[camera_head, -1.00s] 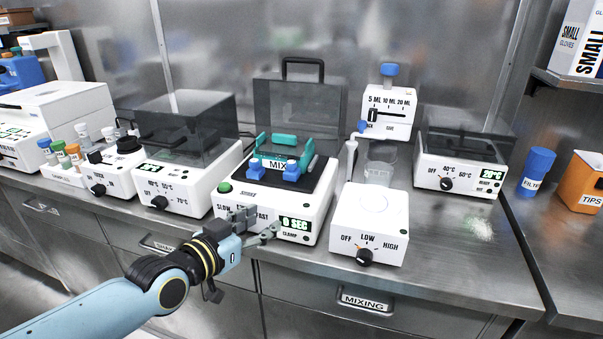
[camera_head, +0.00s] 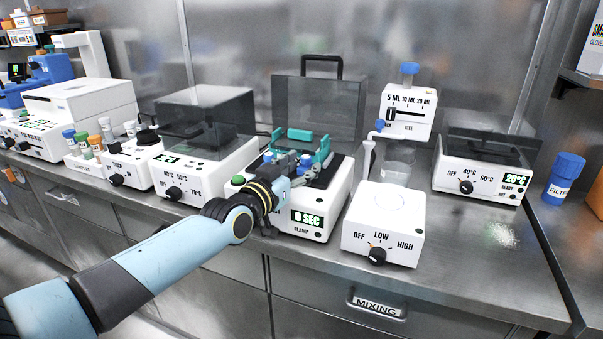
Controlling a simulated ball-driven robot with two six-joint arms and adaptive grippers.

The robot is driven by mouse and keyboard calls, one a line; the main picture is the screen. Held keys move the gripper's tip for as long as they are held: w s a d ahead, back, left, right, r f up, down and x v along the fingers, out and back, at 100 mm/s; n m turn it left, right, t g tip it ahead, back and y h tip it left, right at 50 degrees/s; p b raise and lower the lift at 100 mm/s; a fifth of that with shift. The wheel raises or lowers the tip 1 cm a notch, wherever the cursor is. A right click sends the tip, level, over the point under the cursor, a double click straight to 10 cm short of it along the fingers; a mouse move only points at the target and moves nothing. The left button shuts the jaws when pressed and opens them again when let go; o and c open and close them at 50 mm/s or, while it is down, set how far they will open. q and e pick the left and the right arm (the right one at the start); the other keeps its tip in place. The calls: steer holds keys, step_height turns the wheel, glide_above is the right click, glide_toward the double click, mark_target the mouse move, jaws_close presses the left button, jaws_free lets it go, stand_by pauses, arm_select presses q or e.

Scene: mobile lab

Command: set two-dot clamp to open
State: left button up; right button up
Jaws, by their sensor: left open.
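The shaker (camera_head: 322,217) stands at the middle of the bench, its clear lid (camera_head: 320,100) raised and its display reading 0 SEC. On its dark platform are teal clamp parts, one at the back (camera_head: 300,134) and one at the right (camera_head: 322,149), with blue pieces (camera_head: 306,160) in front. I cannot make out dots on any clamp. My left gripper (camera_head: 292,180) is open over the shaker's front edge, close to the blue pieces. It hides the MIX label, the speed dial and part of the platform; contact cannot be told. My right gripper is out of view.
A dark-lidded heater (camera_head: 181,184) stands left of the shaker. A white stirrer (camera_head: 383,225) with a clear beaker (camera_head: 397,165) is close on the right, a dispenser (camera_head: 407,112) behind it.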

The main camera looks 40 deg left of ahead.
arm_select(q)
steer(key=shift+w, duration=0.25)
steer(key=shift+c, duration=0.2)
